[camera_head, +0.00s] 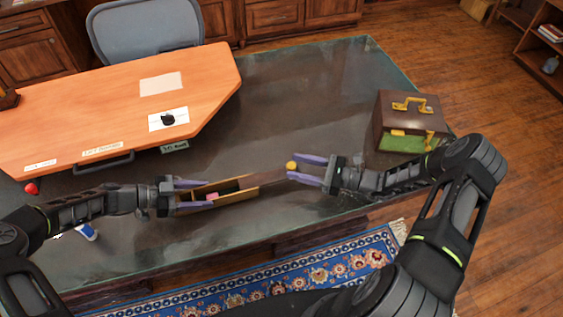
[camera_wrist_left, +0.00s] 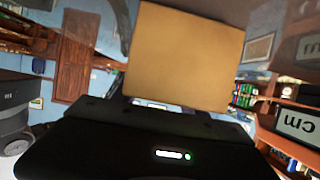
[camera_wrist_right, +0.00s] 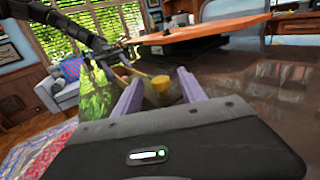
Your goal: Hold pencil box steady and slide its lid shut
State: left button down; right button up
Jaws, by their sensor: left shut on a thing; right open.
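The pencil box (camera_head: 235,190) is a long wooden box lying on the dark glass desk top, its left part open with a small pink thing inside. Its brown lid (camera_head: 268,174) sticks out to the right, with a yellow knob (camera_head: 291,166) at its right end. My left gripper (camera_head: 206,193) is shut on the left end of the box; the box's tan end fills the middle of the left wrist view (camera_wrist_left: 185,55). My right gripper (camera_head: 306,168) is open, its fingers near the knob. In the right wrist view the knob (camera_wrist_right: 161,84) shows between the fingertips.
A brown case with yellow handles (camera_head: 408,112) stands on the desk at the right. An orange board (camera_head: 110,110) with labels lies at the back left. A red thing (camera_head: 32,188) and a blue and white thing (camera_head: 87,232) are at the left. The glass behind the box is clear.

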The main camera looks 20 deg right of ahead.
aim_at(281, 169)
jog(key=x, duration=0.5)
jog(key=shift+w+a, duration=0.1)
jog(key=shift+a, duration=0.1)
grip_shut()
dwell(0.3)
dwell(0.9)
